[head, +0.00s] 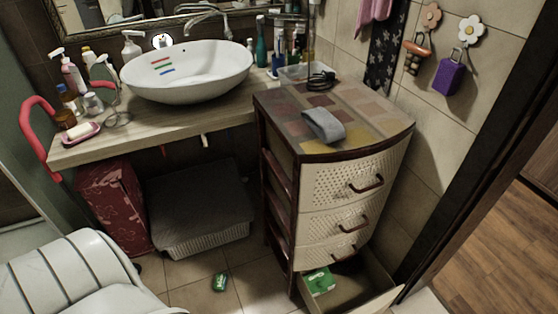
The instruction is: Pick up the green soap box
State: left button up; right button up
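A green box with a white part (319,281), which looks like a soap box, lies in the open bottom drawer (352,289) of the cream drawer cabinet, at the drawer's left side. A smaller green packet (220,282) lies on the tiled floor left of the cabinet; I cannot tell what it is. Neither of my grippers shows in the head view, and nothing is seen holding the green box.
The drawer cabinet (350,182) has its upper drawers shut. A grey-lidded basket (200,212) and a red patterned box (113,205) stand under the wooden counter (180,132). The counter bears a white basin (187,72) and bottles. Some floor before the cabinet is bare.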

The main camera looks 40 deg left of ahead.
aim_at(221, 280)
jog(key=u, duration=1.9)
